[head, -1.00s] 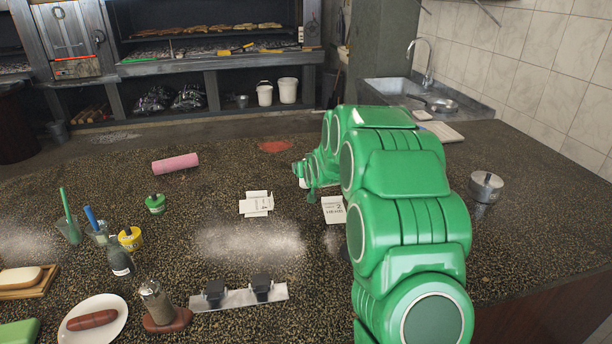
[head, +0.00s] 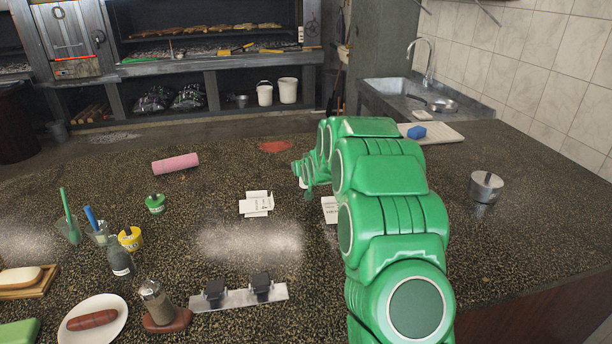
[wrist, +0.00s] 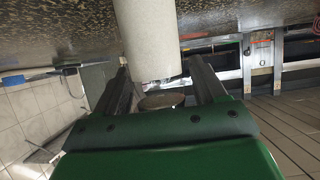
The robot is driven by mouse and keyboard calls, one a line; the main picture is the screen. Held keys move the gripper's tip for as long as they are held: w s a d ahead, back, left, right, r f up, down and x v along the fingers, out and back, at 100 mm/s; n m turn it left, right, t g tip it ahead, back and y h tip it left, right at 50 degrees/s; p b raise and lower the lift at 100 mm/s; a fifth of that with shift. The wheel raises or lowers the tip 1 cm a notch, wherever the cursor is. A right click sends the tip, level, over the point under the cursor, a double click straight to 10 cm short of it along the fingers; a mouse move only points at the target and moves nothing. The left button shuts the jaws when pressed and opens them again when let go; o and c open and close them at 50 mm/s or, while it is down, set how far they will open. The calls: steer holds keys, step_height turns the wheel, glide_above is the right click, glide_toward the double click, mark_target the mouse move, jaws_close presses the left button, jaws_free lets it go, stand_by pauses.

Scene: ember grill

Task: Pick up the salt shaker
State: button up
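In the wrist view, which is upside down, a pale grey upright cylinder (wrist: 148,40), apparently the salt shaker, stands against the counter. My gripper (wrist: 160,62) is open, with its two dark fingers reaching to either side of the cylinder's near end. The left finger is close to it and a gap shows at the right finger; contact cannot be told. In the head view my gripper (head: 304,178) is small, low over the middle of the counter (head: 400,290), and partly hidden by my green arm. The cylinder is hardly visible there.
Cards (head: 257,204) and (head: 330,209) lie near my gripper. A pink roll (head: 175,163) and green-lidded jar (head: 155,204) are left. A glass shaker (head: 154,297) stands at the front. A metal pot (head: 486,186) is right, with free counter around it.

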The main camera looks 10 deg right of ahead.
steer(key=c, duration=1)
steer(key=shift+r, duration=0.55)
step_height(320, 180, up, 2)
steer(key=shift+r, duration=0.2)
steer(key=w+r+v, duration=0.1)
steer(key=r+v, duration=0.1)
steer(key=v, duration=1.4)
steer(key=shift+s+a+r, duration=0.25)
steer(key=shift+a+r, duration=0.05)
steer(key=shift+a, duration=0.05)
